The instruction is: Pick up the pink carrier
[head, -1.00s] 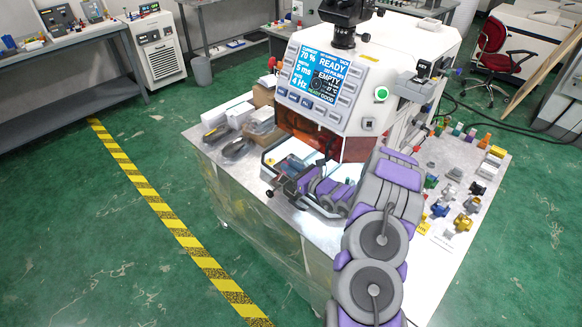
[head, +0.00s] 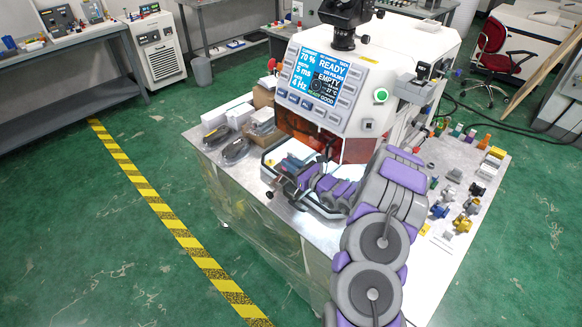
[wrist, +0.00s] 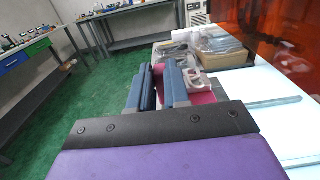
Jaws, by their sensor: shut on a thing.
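The pink carrier (wrist: 205,97) shows in the wrist view as a pink patch just right of my gripper's blue-grey fingers, with a light grey looped part (wrist: 194,78) by it. The fingers hide much of it. My gripper (wrist: 160,88) is shut on the carrier, with only a narrow gap between its fingers. In the head view my gripper (head: 287,183) is low in front of the machine's orange window (head: 306,137), over the front of the metal table. I cannot make out the carrier in the head view.
The white machine (head: 345,85) has a screen reading READY and EMPTY. Boxes and dark coiled items (head: 235,150) lie left of my gripper. Several small coloured parts (head: 460,200) stand on the table (head: 425,275) at right. Green floor is open at left.

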